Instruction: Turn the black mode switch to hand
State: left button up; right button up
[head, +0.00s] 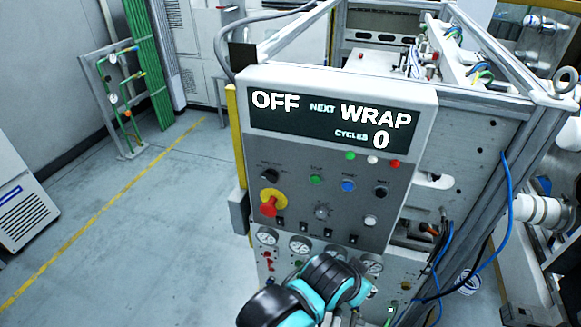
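A grey control panel (345,160) stands on the front of the machine. Its display (330,117) reads OFF, NEXT WRAP and CYCLES 0. A black knob (268,175) sits at the panel's upper left, above the red emergency button (269,206) on its yellow base. Another black control (380,192) sits at the right. The small labels are too blurred to read, so I cannot tell for sure which is the mode switch or where it points. A teal and black arm of mine is in front of the panel's lower edge. Neither gripper's fingertips show.
Green (315,179), blue (348,186) and white (370,221) buttons, a grey dial (321,212) and small black switches share the panel. Gauges (299,244) lie below it. Blue and black cables hang at the right. Open floor (150,250) lies to the left.

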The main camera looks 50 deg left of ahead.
aim_at(270, 174)
jog(key=u, duration=1.45)
